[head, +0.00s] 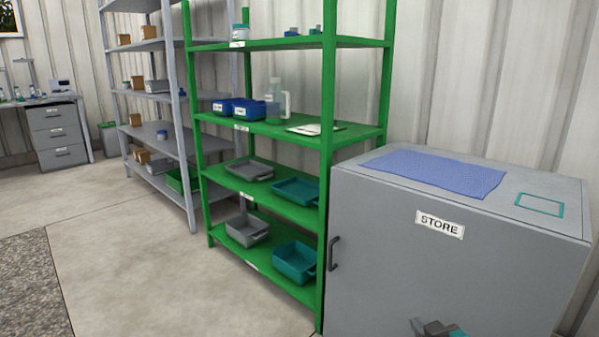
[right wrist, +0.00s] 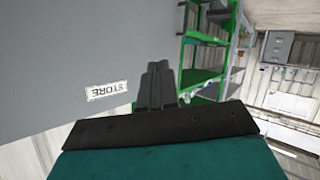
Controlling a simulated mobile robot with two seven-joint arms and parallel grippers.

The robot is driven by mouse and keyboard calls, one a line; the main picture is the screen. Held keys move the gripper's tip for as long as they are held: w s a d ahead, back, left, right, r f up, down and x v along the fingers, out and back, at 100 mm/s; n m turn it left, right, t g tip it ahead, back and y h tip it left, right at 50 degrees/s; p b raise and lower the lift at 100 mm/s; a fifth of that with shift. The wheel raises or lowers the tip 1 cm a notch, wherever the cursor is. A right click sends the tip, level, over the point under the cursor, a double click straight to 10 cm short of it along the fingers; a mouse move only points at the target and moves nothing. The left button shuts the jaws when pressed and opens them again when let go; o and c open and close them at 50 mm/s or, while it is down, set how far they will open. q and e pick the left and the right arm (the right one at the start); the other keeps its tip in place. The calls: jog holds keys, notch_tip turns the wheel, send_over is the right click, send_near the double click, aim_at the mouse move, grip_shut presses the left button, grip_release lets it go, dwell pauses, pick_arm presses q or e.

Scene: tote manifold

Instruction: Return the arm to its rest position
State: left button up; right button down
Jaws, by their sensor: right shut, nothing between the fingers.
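My right gripper (head: 437,328) shows at the bottom edge of the head view, in front of the grey STORE cabinet. In the right wrist view its dark fingers (right wrist: 155,87) are together with nothing between them. The grey cabinet wall (right wrist: 60,50) with its STORE label fills the left of that view. I cannot tell the exact gap between the gripper and the cabinet. My left gripper is in neither view.
The STORE cabinet (head: 400,250) has a dark handle and a blue mat (head: 435,172) on top. A green shelf rack (head: 328,150) with trays (head: 294,262), blue bins and a clear jug stands beside it. A grey rack (head: 178,120) stands farther left. The floor (head: 140,270) at left is clear.

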jog(key=s+a+f+g+y, duration=0.1)
jog(key=s+a+f, duration=0.15)
jog(key=s, duration=0.45)
jog(key=s+a+f+g+y, duration=0.1)
jog(key=s+a+f, duration=0.1)
jog(key=s+a, duration=0.35)
jog(key=s+a+f+g, duration=0.1)
jog(key=s+a+f, duration=0.1)
jog(key=s, duration=0.7)
pick_arm(q)
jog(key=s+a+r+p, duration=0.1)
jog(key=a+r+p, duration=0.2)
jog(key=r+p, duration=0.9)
jog(key=p, duration=0.4)
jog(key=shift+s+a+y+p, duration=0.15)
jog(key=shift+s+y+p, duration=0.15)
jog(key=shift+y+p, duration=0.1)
pick_arm(e)
jog(key=s+d+r, duration=0.2)
jog(key=d+r, duration=0.1)
jog(key=r, duration=0.9)
jog(key=shift+m+h, duration=0.4)
jog(key=shift+s+d+r, duration=0.1)
